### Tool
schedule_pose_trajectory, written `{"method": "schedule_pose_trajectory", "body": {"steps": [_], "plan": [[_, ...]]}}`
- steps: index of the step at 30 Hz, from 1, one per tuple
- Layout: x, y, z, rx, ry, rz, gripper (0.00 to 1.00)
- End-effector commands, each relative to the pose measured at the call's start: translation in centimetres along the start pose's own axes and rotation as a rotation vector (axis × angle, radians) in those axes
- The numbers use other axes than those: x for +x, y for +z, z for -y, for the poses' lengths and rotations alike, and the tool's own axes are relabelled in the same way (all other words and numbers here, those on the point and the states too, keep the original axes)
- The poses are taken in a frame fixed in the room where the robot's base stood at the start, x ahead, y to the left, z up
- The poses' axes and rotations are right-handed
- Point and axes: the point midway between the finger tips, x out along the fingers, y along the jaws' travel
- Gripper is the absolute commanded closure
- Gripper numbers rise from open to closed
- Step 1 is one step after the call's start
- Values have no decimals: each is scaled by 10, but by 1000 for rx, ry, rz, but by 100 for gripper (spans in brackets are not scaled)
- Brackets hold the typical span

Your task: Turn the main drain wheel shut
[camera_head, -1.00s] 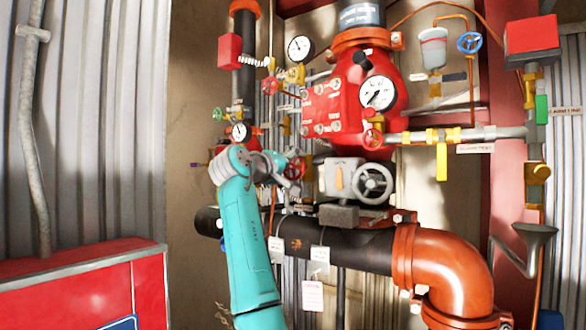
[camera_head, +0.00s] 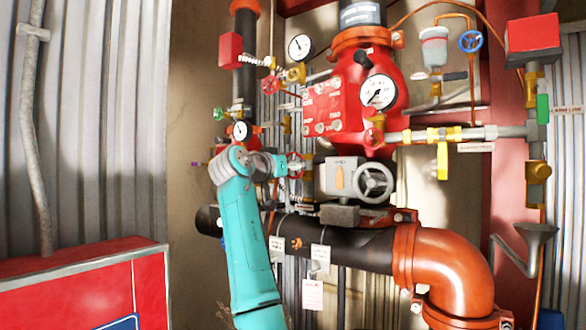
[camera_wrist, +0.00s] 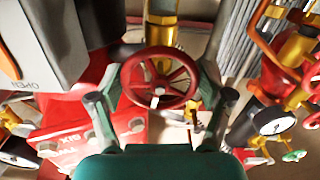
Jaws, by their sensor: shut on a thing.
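A red spoked wheel (camera_wrist: 158,78) on a brass stem fills the middle of the wrist view. My gripper (camera_wrist: 160,90) has one finger on each side of its rim and is shut on it. In the head view the same red wheel (camera_head: 296,165) shows at the end of my arm, partly covered by my gripper (camera_head: 287,166). No label on this wheel can be read, so the pictures alone do not confirm it as the main drain wheel.
A grey gearbox with a grey handwheel (camera_head: 374,182) sits close on the right. The red valve body (camera_head: 333,105) with gauges is above. The black pipe (camera_head: 345,248) with hanging tags runs below. Another red wheel (camera_head: 271,85) is higher up.

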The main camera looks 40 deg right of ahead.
Motion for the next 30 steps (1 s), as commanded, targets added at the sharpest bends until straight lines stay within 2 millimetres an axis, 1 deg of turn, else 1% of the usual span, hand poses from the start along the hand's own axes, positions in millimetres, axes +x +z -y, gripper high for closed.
{"method": "schedule_pose_trajectory", "body": {"steps": [1, 21, 30], "plan": [[0, 2, 1, 42, 0, 4, 56], [0, 1, 3, 677, 2, 4, 56], [0, 1, 4, 918, 2, 4, 56]]}}
